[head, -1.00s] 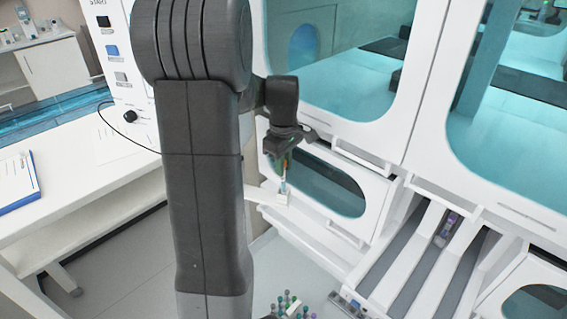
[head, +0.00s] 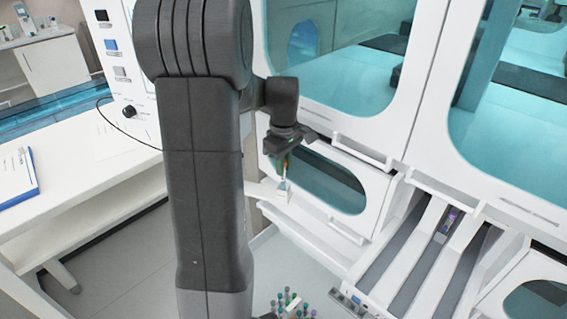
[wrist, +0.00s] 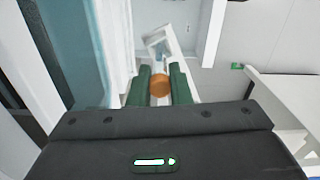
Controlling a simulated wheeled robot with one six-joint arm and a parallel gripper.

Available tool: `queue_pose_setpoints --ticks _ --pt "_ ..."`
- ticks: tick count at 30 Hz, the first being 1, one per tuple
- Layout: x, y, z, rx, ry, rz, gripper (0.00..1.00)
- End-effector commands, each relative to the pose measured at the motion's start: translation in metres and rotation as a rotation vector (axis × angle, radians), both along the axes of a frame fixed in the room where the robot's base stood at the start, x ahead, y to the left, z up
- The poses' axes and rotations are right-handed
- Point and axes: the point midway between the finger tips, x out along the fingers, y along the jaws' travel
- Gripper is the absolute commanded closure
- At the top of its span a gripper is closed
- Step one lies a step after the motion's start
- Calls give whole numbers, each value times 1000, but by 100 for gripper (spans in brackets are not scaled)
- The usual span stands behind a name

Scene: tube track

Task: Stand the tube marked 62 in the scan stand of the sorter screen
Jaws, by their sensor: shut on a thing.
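My gripper (head: 285,158) is shut on a tube with an orange cap (wrist: 160,84). The cap sits between the two green fingers in the wrist view. In the head view the tube (head: 282,184) hangs below the fingers, close above or at a small white ledge (head: 266,194) on the front of the white machine. This ledge looks like the scan stand, but whether the tube's foot touches it or is inside a holder I cannot tell. A pale bracket shows beyond the cap in the wrist view (wrist: 160,42). No number on the tube is readable.
A rack of several coloured tubes (head: 292,304) stands low at the bottom. A white bench (head: 90,180) with a blue folder (head: 18,178) is at left.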

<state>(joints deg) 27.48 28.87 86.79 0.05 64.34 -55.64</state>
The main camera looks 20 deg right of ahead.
Motion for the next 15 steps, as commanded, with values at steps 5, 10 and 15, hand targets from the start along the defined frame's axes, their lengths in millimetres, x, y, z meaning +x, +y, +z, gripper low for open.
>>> queue_pose_setpoints --ticks 5,10,15 --pt "0 0 -1 0 0 0 98" --pt "0 0 -1 0 0 0 67" --pt "0 0 -1 0 0 0 57"
